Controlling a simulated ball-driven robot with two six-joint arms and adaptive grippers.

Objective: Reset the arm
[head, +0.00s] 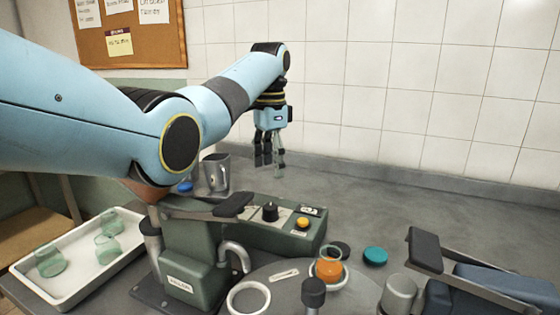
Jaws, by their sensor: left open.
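My left arm comes in from the left in light blue and reaches over the counter. My left gripper (268,160) hangs pointing down above the back of the counter, in front of the tiled wall. Its fingers are apart and I see nothing between them. It is clear of the green machine below it. My right gripper is not in view.
A green machine (185,255) with a control box (275,240) stands below the arm. A metal cup (216,172) is behind it. A white tray (75,265) with glass jars is at left. An orange jar (328,268) and a teal lid (375,255) are at front. The back right counter is clear.

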